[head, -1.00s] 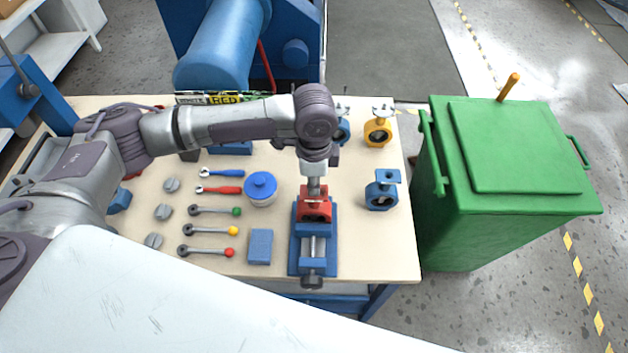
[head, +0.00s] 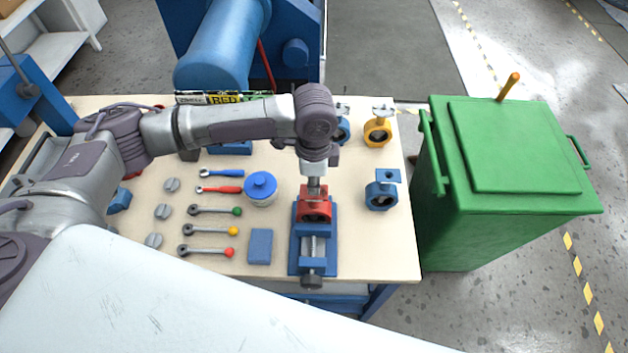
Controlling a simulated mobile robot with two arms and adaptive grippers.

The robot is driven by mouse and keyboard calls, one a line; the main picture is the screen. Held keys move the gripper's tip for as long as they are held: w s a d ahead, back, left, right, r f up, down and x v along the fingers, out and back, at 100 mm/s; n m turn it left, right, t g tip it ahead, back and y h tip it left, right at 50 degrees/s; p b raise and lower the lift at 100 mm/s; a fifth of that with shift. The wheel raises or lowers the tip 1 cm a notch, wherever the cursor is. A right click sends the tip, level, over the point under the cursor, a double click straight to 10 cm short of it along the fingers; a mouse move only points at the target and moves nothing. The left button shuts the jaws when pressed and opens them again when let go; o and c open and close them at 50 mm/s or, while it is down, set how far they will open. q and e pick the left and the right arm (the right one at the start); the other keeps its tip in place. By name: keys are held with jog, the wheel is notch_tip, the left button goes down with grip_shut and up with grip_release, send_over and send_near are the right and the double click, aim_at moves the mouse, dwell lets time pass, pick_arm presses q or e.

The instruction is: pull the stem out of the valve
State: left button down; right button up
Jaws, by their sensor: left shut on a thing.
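The red valve (head: 316,212) stands in the blue vise (head: 327,262) near the right front of the bench. A grey metal stem (head: 315,187) rises from the top of the valve. My left gripper (head: 314,175) comes down from above and is shut on the stem, just over the valve. The wrist and gripper body hide the fingertips and most of the stem, and I cannot tell how deep the stem sits in the valve. My right gripper is not in view.
A blue valve (head: 381,195) and a yellow valve (head: 377,131) stand right of the vise. A blue-lidded jar (head: 261,187), a blue block (head: 260,246) and several handles lie left of it. A green bin (head: 515,170) stands beyond the bench's right edge.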

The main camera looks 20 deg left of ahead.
pick_arm(q)
jog(key=shift+w+r+p, duration=0.2)
jog(key=shift+r+p, duration=0.55)
dwell(0.8)
jog(key=shift+r+p, duration=2.45)
jog(key=shift+p, duration=0.45)
dwell(3.5)
